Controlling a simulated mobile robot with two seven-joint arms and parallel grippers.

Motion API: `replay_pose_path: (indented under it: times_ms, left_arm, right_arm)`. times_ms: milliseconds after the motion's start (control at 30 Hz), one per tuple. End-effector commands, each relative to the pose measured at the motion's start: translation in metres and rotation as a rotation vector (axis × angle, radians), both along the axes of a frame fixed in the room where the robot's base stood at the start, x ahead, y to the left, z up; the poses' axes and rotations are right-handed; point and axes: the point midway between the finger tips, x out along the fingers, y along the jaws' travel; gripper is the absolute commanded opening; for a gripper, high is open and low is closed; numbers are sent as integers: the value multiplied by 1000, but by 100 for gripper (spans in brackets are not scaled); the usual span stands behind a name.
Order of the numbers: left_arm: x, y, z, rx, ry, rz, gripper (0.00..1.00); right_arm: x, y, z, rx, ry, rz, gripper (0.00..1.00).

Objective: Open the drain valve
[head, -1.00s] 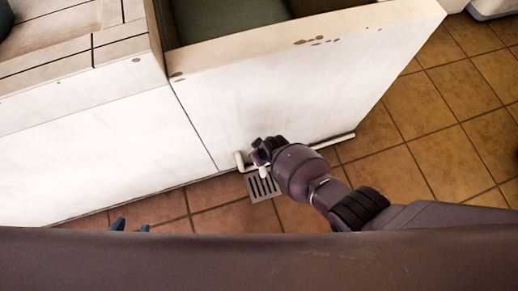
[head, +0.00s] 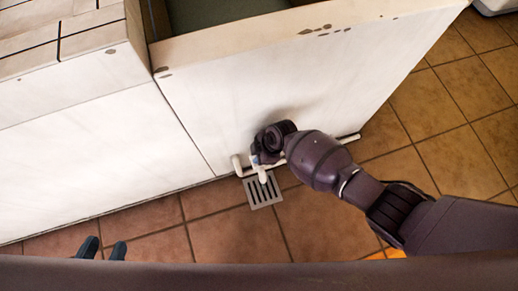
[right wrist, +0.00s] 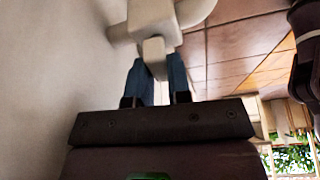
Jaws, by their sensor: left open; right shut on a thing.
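The white drain pipe (head: 238,166) comes out low on the basin's white front wall, with its short spout (head: 262,175) above the floor grate. My right gripper (head: 258,160) is at the pipe, mostly hidden behind its own wrist in the head view. In the right wrist view, the blue fingers of my right gripper (right wrist: 157,82) are closed around a pale block-like part of the drain valve (right wrist: 154,52), which sits on the white pipe body. My left gripper (head: 103,250) shows only its two dark fingertips at the lower left, apart and empty, away from the valve.
A slotted metal floor grate (head: 262,192) lies under the spout. The white basin wall (head: 215,110) stands close behind the valve. Brown floor tiles (head: 440,110) are clear to the right. The open basin (head: 215,12) is above.

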Motion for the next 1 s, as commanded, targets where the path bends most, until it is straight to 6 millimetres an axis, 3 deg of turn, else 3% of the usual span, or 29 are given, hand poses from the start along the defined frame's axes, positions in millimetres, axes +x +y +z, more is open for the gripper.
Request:
replay_pose_path:
  times_ms: [400,900,933,1000]
  left_arm:
    - [0,2,1,-8,-27,7,43]
    - [1,2,2,-9,-33,9,43]
    - [1,2,2,-9,-33,9,43]
    - [1,2,2,-9,-33,8,43]
  right_arm:
    - [-1,-1,-2,-2,3,170,0]
    - [0,-1,-1,-3,0,191,0]
    - [0,-1,-1,-3,0,191,20]
    - [0,-1,-1,-3,0,191,30]
